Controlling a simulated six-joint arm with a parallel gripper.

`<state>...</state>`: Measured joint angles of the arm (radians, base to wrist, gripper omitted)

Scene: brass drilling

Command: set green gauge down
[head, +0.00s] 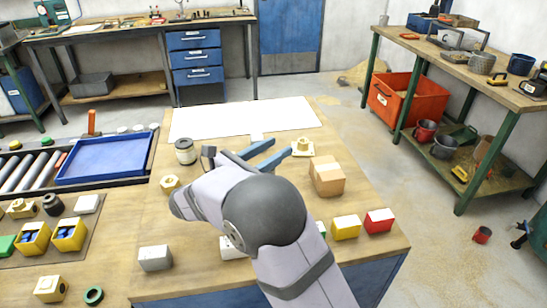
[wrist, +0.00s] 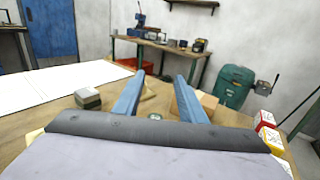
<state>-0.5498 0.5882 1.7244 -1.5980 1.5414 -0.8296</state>
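My gripper (head: 281,151) reaches over the middle of the wooden bench, its two blue fingers apart. In the wrist view the fingers (wrist: 158,80) also stand apart, with nothing clearly clamped between their tips. A small round greenish thing (wrist: 155,116) shows low between the fingers; it may be the green gauge, but it is too small to be sure. I cannot tell whether it touches the bench. In the head view I cannot pick out the gauge; my arm hides part of the bench.
Yellow (head: 346,227) and red (head: 379,221) boxes sit near the front. The white sheet (head: 243,119) behind is clear.

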